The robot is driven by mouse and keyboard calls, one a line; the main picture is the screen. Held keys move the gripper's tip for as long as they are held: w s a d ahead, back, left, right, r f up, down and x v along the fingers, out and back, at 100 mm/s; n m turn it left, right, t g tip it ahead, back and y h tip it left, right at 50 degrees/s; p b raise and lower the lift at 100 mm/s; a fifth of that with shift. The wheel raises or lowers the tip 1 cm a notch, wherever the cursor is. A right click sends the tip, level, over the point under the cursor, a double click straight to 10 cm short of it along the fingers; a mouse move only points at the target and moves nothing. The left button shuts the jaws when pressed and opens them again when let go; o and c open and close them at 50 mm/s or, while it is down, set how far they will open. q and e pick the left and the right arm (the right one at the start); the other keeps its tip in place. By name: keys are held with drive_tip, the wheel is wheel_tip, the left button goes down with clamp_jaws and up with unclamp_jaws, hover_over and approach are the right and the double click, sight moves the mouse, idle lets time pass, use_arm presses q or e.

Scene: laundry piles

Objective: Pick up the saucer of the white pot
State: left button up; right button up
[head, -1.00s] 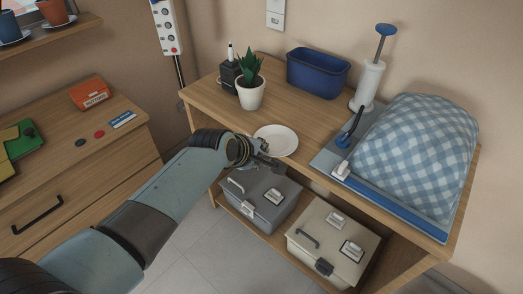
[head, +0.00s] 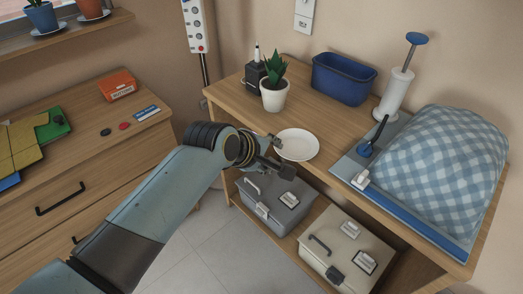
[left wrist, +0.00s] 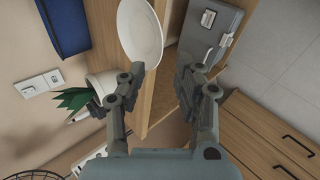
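The white saucer (head: 298,146) lies flat and empty near the front edge of the wooden table. The white pot (head: 273,98) with a spiky green plant stands behind it, apart from it. My left gripper (head: 281,157) is open at the saucer's near left rim, with nothing held. In the left wrist view the saucer (left wrist: 142,32) is ahead, and the open fingers of the gripper (left wrist: 165,76) show apart, the left one overlapping the saucer's edge. Whether it touches cannot be told. The pot (left wrist: 101,84) is partly hidden behind that finger. My right gripper is not in view.
A blue bin (head: 342,80), a black holder (head: 256,75) and a white pump (head: 394,95) stand at the table's back. A checked cloth mound (head: 440,155) fills its right. Grey (head: 272,205) and cream (head: 345,250) boxes sit below. A dresser (head: 110,165) stands left.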

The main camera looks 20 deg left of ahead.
use_arm(q)
drive_tip(key=v, duration=0.5)
drive_tip(key=shift+s+r, duration=0.15)
